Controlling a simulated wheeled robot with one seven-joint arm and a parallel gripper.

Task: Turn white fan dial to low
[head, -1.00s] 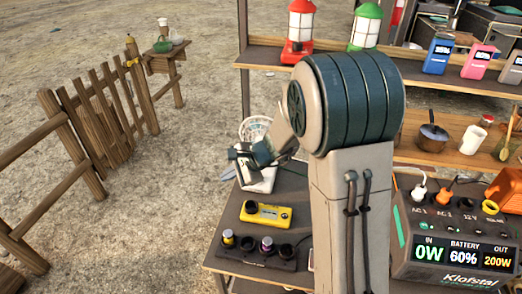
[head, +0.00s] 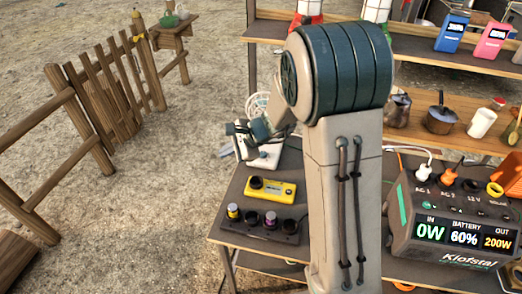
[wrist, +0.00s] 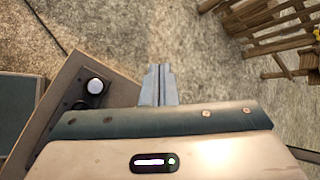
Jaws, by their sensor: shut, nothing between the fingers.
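The white fan stands at the far left end of the dark table in the head view. Its round cage (head: 257,106) and white base (head: 268,156) are partly hidden behind my arm and gripper. I cannot make out the dial or its setting. My gripper (head: 231,129) is at the left of the fan, in front of part of it in the picture; I cannot tell whether they touch. In the wrist view my gripper (wrist: 157,72) has its fingers together and empty, over bare ground past the table edge. The fan is not recognisable there.
A yellow device (head: 272,190) and a dark strip with several knobs (head: 265,224) lie nearer on the table. A power station (head: 455,222) stands at right. Shelves (head: 430,142) hold a pot and cup.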

